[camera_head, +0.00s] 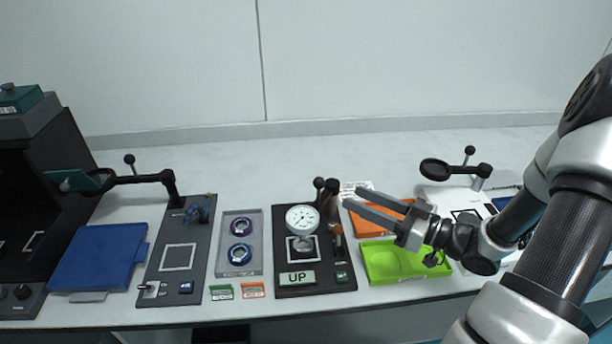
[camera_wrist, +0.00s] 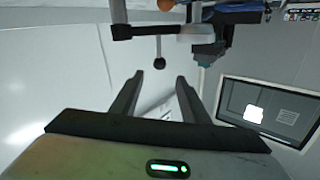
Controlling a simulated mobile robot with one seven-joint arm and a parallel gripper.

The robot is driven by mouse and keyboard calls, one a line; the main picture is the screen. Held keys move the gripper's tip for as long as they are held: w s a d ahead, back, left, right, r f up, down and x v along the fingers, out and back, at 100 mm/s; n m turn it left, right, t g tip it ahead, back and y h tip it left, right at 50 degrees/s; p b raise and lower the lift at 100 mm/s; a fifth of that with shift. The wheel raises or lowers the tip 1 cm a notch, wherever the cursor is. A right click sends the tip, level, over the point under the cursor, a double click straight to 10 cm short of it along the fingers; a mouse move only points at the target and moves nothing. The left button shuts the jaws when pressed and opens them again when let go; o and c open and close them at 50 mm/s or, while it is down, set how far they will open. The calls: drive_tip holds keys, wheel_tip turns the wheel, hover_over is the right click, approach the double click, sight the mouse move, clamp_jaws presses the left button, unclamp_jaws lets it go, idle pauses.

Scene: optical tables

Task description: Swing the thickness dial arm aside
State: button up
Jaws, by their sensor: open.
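The thickness dial (camera_head: 302,218) is a round white-faced gauge on a dark post arm above a black base plate (camera_head: 318,280) marked "UP". Black ball knobs (camera_head: 319,183) stand at the top of its arm, behind the dial. The dial sits over a white square outline with a small round part under it. My gripper (camera_head: 351,197) is open and empty, just right of the knobs, its fingers pointing left toward them. In the wrist view my open fingers (camera_wrist: 160,78) frame empty space. A dark bar with a ball knob (camera_wrist: 160,63) lies beyond them; I cannot tell which arm it is.
Right of the base plate are an orange tray (camera_head: 372,226) and a green tray (camera_head: 385,277) under my gripper. A grey tray (camera_head: 255,258) with two ringed parts stands left. Magnifier arms stand at the far left (camera_head: 150,180) and at the right (camera_head: 458,169).

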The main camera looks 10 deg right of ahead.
drive_tip(key=x, duration=1.5)
drive_tip(key=shift+w+b, duration=0.15)
drive_tip(key=shift+b, duration=0.25)
drive_tip(key=shift+a, duration=0.1)
clamp_jaws()
